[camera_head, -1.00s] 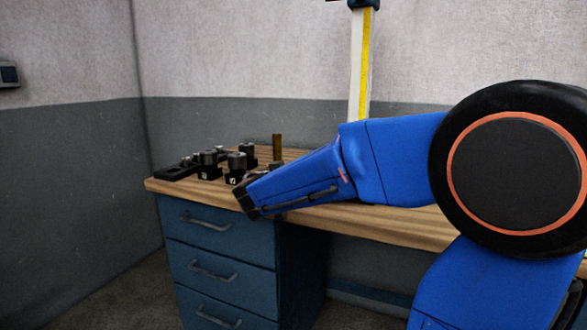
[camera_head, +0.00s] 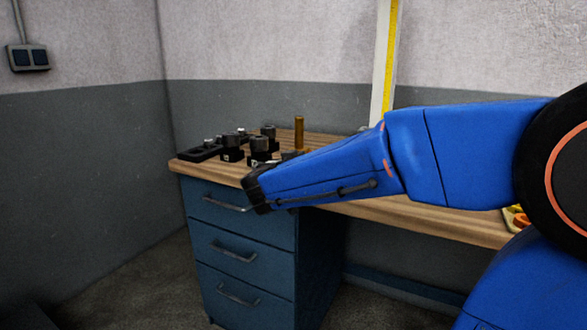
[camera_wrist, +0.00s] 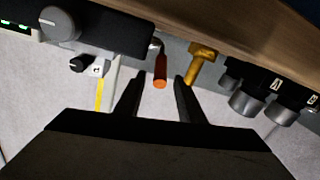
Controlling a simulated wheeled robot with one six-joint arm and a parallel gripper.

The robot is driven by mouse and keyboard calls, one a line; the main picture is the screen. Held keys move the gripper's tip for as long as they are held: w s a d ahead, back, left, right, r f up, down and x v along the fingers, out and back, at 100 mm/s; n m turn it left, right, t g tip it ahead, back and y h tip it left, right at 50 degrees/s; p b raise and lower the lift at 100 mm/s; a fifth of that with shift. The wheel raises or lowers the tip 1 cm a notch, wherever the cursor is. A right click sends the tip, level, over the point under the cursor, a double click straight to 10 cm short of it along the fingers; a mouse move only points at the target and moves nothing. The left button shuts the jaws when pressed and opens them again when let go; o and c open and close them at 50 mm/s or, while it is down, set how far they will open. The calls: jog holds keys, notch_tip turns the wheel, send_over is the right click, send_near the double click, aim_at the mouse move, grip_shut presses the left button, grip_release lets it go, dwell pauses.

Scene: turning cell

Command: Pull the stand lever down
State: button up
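The stand lever (camera_wrist: 160,72) shows in the wrist view as a short red-orange grip on a bent metal arm beside the black stand head (camera_wrist: 110,30). My gripper (camera_wrist: 157,82) is open, with one dark finger on each side of the lever's end in the picture. I cannot tell whether either finger touches it. In the head view my blue arm reaches across the bench and hides the lever. The stand's white column with a yellow scale (camera_head: 386,60) rises behind the arm.
A brass post (camera_head: 299,133) stands on the wooden bench top (camera_head: 430,222); it also shows close by in the wrist view (camera_wrist: 201,64). Several black holders with grey round tops (camera_head: 260,145) stand at the bench's left end. Blue drawers (camera_head: 240,250) are below.

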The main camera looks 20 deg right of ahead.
jog(key=v, duration=1.1)
jog(key=shift+s+a, duration=0.15)
jog(key=shift+a, duration=0.05)
dwell(0.4)
